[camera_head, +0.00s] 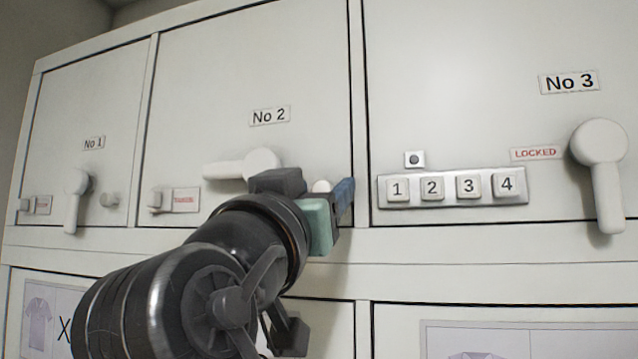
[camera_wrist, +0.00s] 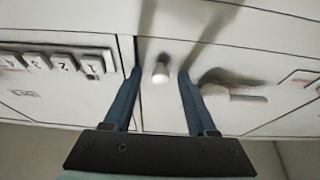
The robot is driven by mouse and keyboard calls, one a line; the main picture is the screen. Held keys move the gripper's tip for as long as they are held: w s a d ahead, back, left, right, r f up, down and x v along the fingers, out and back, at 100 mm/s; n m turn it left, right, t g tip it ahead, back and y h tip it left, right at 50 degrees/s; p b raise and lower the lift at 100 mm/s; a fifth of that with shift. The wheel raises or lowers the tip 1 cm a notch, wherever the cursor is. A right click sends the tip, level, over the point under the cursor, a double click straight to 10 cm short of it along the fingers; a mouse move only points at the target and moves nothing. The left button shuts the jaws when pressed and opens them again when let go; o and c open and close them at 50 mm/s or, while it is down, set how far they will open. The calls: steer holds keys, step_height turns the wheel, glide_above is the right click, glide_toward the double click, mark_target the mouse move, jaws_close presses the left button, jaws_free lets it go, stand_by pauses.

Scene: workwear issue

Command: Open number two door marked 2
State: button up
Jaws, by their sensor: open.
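Door No 2 (camera_head: 200,95) is the middle white door of the upper row and looks shut. Its white lever handle (camera_head: 228,169) lies level, pointing left; it also shows in the wrist view (camera_wrist: 245,97). A small white round knob (camera_head: 321,186) sits near the door's lower right edge. My gripper (camera_wrist: 160,73) is open, its blue fingers on either side of the knob (camera_wrist: 160,72) in the wrist view. I cannot tell whether they touch it. A small latch (camera_head: 155,201) with a red-lettered label is at the door's lower left. My gripper hides part of the lever's hub.
Door No 1 (camera_head: 85,105) is at left, its handle (camera_head: 75,200) hanging down. Door No 3 (camera_head: 450,70) is at right with a "LOCKED" label, a downward handle (camera_head: 600,175) and a numbered keypad (camera_head: 452,187) just right of my gripper. Picture-marked fronts lie below.

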jaws_close()
stand_by(1.4)
